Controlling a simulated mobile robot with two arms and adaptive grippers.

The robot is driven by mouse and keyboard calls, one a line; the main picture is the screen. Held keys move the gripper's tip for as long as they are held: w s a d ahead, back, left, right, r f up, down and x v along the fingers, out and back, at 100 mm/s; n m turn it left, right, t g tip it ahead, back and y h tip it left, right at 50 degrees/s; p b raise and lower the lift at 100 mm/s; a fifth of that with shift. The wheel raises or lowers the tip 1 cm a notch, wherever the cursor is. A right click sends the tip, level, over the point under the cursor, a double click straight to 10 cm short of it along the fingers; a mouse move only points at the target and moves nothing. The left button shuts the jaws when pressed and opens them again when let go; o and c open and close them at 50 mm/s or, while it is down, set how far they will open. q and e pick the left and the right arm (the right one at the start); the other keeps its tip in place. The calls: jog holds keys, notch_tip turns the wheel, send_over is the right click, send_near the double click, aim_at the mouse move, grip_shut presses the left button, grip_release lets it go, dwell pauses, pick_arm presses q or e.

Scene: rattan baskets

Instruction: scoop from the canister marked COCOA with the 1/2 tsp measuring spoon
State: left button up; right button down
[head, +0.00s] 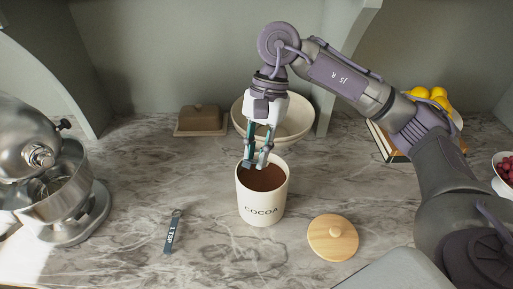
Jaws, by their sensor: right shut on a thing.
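The white canister (262,208) marked COCOA stands upright and open on the counter, with brown powder (265,179) inside. My right gripper (257,163) points down at the canister's mouth, fingertips close above the powder. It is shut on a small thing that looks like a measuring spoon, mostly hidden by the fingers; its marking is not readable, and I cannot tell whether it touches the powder. Another measuring spoon (172,233), dark blue and marked 1 TSP, lies on the counter to the left. My left gripper is not in view.
A round wooden lid (333,238) lies right of the canister. A cream bowl (294,126) and a brown butter dish (201,120) stand behind. A stand mixer (45,170) is at left. Yellow fruit (432,95) and a bowl of red berries (505,170) are at right. The front middle counter is clear.

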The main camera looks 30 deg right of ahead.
aim_at(246, 164)
jog(key=shift+f+b, duration=0.3)
jog(key=shift+f, duration=0.45)
jog(key=b+x, duration=0.1)
jog(key=x, duration=0.3)
jog(key=shift+d+f, duration=0.1)
jog(key=shift+f, duration=0.3)
jog(key=shift+t+h, duration=0.5)
jog(key=shift+h, duration=0.2)
jog(key=shift+a+p+v, duration=0.2)
jog(key=shift+p+v, duration=0.05)
jog(key=shift+v, duration=0.8)
jog(key=shift+a+p+v, duration=0.15)
jog(key=shift+p+v, duration=0.05)
jog(key=shift+v, duration=0.85)
jog(key=shift+s+a+r+t+h+b, duration=0.35)
jog(key=shift+r+t+h, duration=0.25)
jog(key=shift+h, duration=0.2)
jog(key=shift+s+a+r+t+h+p, duration=0.15)
jog(key=shift+a+r+t+h+p, duration=0.15)
jog(key=shift+r+h, duration=0.15)
jog(key=t+h, duration=0.1)
jog(key=f+h, duration=0.1)
jog(key=shift+s+a+f+t+h, duration=0.2)
jog(key=shift+s+a+t+h, duration=0.1)
jog(key=shift+t+h, duration=0.1)
